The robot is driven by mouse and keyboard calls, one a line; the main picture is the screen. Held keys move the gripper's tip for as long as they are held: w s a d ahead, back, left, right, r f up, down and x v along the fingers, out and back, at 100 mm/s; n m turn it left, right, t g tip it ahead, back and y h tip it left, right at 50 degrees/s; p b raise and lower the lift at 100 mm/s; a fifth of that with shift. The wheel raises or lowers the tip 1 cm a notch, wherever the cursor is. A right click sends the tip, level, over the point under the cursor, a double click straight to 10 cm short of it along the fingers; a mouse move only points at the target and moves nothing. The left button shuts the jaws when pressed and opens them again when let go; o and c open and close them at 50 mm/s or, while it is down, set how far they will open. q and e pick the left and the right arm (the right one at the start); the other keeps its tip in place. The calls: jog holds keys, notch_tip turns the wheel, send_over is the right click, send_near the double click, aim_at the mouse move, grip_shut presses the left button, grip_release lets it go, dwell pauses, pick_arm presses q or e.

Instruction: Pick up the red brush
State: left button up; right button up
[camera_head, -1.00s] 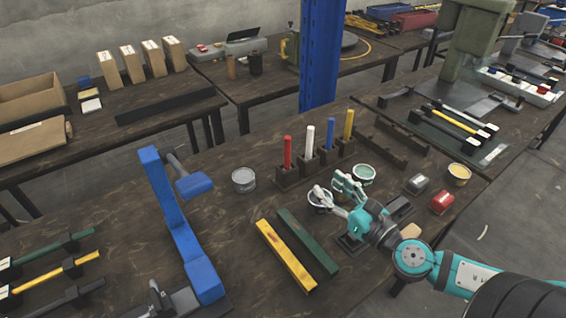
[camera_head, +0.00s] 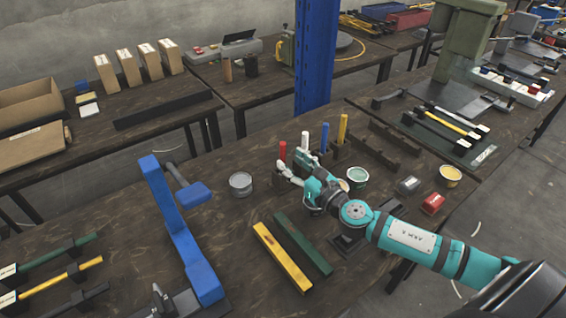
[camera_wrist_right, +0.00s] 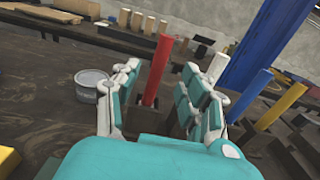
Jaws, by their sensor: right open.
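The red brush (camera_head: 283,151) stands upright in a dark holder on the table, its lower part hidden by my gripper in the head view. In the right wrist view the red brush (camera_wrist_right: 157,70) rises between the spread fingers. My right gripper (camera_head: 292,170) is open and in front of the brush. In the wrist view the fingers of the right gripper (camera_wrist_right: 160,98) lie on either side of the brush, with gaps showing. I cannot tell how far the fingertips are from it in depth. My left gripper is not in view.
A white brush (camera_head: 305,141), a blue brush (camera_head: 324,137) and a yellow brush (camera_head: 342,128) stand in holders to the right. A grey can (camera_head: 241,185) is to the left. Yellow and green bars (camera_head: 303,245) lie in front.

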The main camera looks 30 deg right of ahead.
aim_at(285, 157)
jog(key=w, duration=0.4)
jog(key=shift+w+a+p, duration=0.25)
jog(key=shift+a+p, duration=0.1)
jog(key=shift+a, duration=0.05)
jog(key=shift+s, duration=0.1)
jog(key=shift+c, duration=0.4)
grip_shut()
